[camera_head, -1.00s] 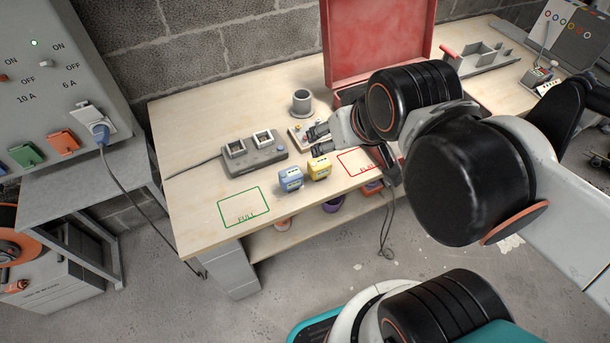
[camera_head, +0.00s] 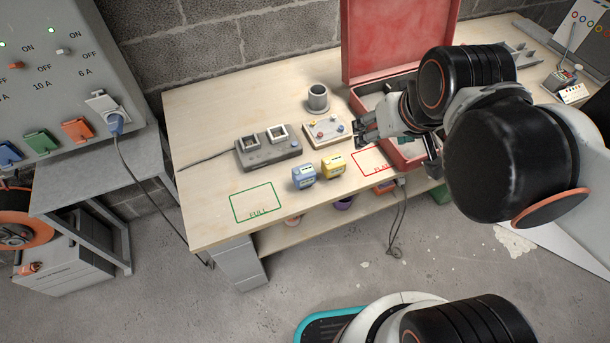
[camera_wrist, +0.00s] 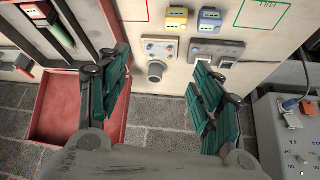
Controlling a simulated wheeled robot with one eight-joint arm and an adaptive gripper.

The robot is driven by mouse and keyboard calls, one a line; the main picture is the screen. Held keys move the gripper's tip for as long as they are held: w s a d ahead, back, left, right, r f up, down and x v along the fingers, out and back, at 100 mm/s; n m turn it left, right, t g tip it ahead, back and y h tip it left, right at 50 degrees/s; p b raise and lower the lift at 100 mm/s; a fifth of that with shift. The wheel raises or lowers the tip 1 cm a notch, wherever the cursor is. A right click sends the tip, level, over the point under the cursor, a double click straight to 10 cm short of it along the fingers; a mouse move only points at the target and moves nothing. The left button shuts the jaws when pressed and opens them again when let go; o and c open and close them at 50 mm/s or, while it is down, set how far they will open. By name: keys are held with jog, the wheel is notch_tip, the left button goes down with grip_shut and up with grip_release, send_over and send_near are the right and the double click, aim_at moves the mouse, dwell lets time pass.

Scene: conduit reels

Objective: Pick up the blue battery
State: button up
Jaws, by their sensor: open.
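The blue battery (camera_head: 303,176) stands on the wooden workbench, close to the left of the yellow battery (camera_head: 333,166). In the wrist view the blue battery (camera_wrist: 209,19) is near the top, beside the yellow battery (camera_wrist: 177,18). My gripper (camera_head: 364,128) is above the bench's back right part, to the right of both batteries and apart from them. Its teal fingers (camera_wrist: 158,84) are spread wide with nothing between them held.
A grey two-slot charger (camera_head: 268,152), a small tester box (camera_head: 326,131) and a grey cup (camera_head: 318,97) stand behind the batteries. An open red toolbox (camera_head: 402,35) is at the right. The green FULL outline (camera_head: 252,203) is bare. A power panel (camera_head: 50,80) stands left.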

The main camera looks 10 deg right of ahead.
jog(key=w, duration=0.2)
jog(key=n+g+p, duration=0.2)
jog(key=n+g, duration=0.1)
jog(key=g, duration=0.3)
send_near(304, 171)
notch_tip(304, 171, down, 5)
jog(key=b, duration=0.2)
jog(key=shift+a+f+b, duration=0.1)
jog(key=shift+f+b, duration=0.15)
jog(key=shift+b, duration=0.15)
notch_tip(304, 171, down, 5)
jog(key=b, duration=0.2)
jog(key=shift+w+f+b, duration=0.1)
jog(key=shift+w+b, duration=0.1)
jog(key=shift+b, duration=0.1)
jog(key=c, duration=1)
